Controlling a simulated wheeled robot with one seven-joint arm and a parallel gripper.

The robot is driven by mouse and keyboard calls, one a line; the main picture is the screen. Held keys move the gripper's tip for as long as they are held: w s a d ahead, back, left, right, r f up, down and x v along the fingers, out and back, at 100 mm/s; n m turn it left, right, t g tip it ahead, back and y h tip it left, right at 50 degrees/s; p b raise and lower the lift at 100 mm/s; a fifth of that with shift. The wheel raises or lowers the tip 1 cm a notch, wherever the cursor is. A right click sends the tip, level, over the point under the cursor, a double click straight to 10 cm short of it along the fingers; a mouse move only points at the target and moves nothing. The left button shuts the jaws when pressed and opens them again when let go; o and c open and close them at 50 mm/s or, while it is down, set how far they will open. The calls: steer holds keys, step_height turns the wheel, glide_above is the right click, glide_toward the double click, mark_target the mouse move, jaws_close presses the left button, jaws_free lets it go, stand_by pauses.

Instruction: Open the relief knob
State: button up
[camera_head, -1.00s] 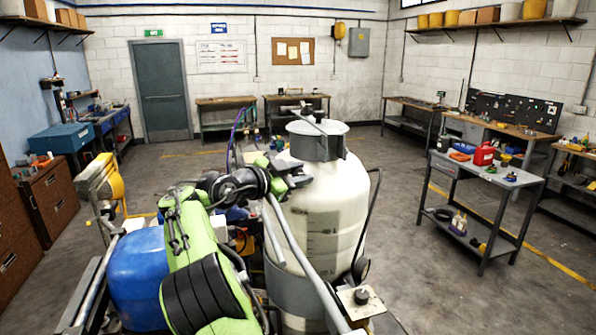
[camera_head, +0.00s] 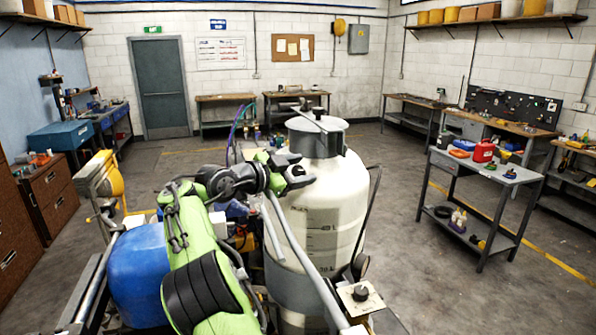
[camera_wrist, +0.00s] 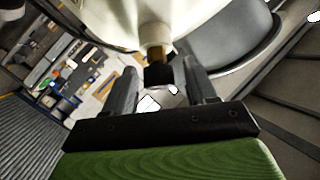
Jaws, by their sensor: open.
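A black knob (camera_wrist: 159,75) on a brass stem (camera_wrist: 155,52) sticks out from the white tank (camera_wrist: 110,18) in the wrist view. My gripper (camera_wrist: 161,70) is open, with one finger on each side of the knob. A gap shows between the knob and each finger, so I see no contact. In the head view my gripper (camera_head: 300,176) is at the left side of the white tank (camera_head: 338,205), below its grey collar. The knob is hidden there behind my gripper and arm.
A blue drum (camera_head: 137,270) stands left of my arm. A grey handle tube (camera_head: 303,255) runs close in front of the tank. A small plate with another black knob (camera_head: 360,293) is at the lower right. The floor to the right is clear up to a grey cart (camera_head: 487,173).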

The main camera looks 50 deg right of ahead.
steer(key=w+a+r, duration=0.1)
steer(key=a+r, duration=0.1)
steer(key=a, duration=1.3)
steer(key=shift+a+r, duration=0.2)
steer(key=shift+a, duration=0.1)
